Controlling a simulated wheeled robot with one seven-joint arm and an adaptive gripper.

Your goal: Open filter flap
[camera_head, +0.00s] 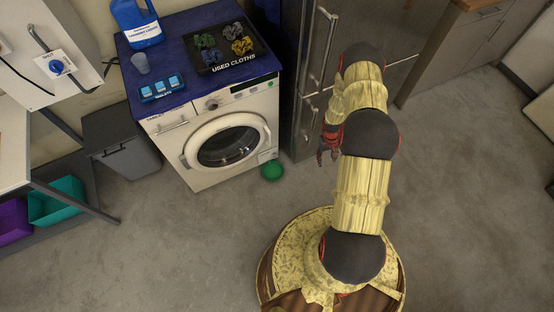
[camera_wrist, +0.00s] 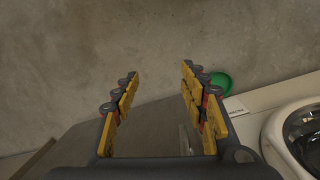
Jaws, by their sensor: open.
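The white washing machine (camera_head: 228,128) stands against the wall, its round door (camera_head: 228,146) shut. The filter flap (camera_head: 267,156) is a small pale panel low on the right of its front. It looks closed, but it is too small to be sure. The flap area also shows in the wrist view as a pale panel with a small label (camera_wrist: 236,110), partly hidden by my right finger. My gripper (camera_head: 324,154) is in the air to the right of the machine, apart from the flap. In the wrist view my gripper (camera_wrist: 160,82) is open, with nothing between its fingers.
A green round object (camera_head: 272,171) lies on the floor just below the flap. A tall dark cabinet with long handles (camera_head: 325,45) stands right of the machine, close to my arm. A grey bin (camera_head: 125,145) stands left.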

